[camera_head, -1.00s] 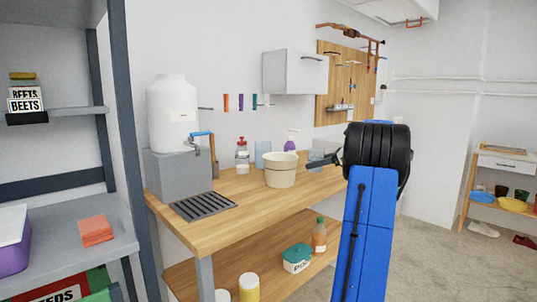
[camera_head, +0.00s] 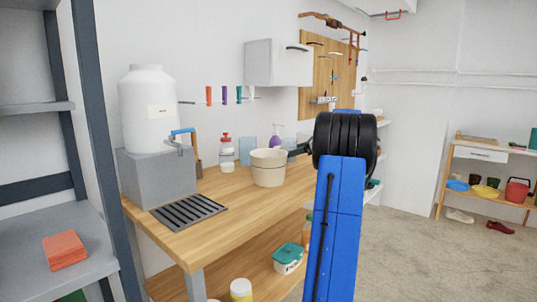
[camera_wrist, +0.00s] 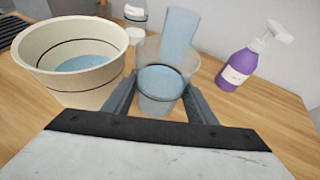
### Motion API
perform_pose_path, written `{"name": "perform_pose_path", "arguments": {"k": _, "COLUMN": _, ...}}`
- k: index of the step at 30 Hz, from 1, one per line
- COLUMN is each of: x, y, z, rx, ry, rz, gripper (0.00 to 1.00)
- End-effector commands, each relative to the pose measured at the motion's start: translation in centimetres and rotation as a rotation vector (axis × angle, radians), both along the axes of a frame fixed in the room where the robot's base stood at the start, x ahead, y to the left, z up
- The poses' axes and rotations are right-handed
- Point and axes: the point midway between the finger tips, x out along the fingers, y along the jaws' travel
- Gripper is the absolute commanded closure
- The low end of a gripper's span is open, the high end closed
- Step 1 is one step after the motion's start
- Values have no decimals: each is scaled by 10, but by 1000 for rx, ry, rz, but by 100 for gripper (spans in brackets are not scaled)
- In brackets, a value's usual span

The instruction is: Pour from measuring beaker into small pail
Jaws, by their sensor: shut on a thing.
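My gripper (camera_wrist: 161,103) is shut on a clear beaker (camera_wrist: 160,98), with a finger on each side. The beaker is upright and its inside looks bluish. In the head view my arm's dark end hides the beaker and most of the gripper. A cream pail-shaped vessel (camera_head: 268,169) with a dark band stands on the bench, left of my gripper. It fills the left of the wrist view (camera_wrist: 62,85), with blue liquid inside. A small red pail (camera_head: 517,190) is on a low shelf at far right. I cannot tell which one the task means.
A purple spray bottle (camera_wrist: 240,65) stands to the right. The bench (camera_head: 215,190) also bears a drain grate (camera_head: 188,212). Open floor (camera_head: 410,255) lies to the right.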

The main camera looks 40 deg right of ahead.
Motion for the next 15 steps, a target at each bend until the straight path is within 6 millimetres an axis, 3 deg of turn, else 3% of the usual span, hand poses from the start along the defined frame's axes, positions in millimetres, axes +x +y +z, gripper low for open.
{"name": "perform_pose_path", "arguments": {"k": 11, "x": -1, "y": 8, "z": 76, "rx": -158, "ry": -18, "rz": 0, "gripper": 79}}
{"name": "perform_pose_path", "arguments": {"k": 15, "x": -1, "y": 12, "z": 79, "rx": -223, "ry": -23, "rz": 1, "gripper": 79}}
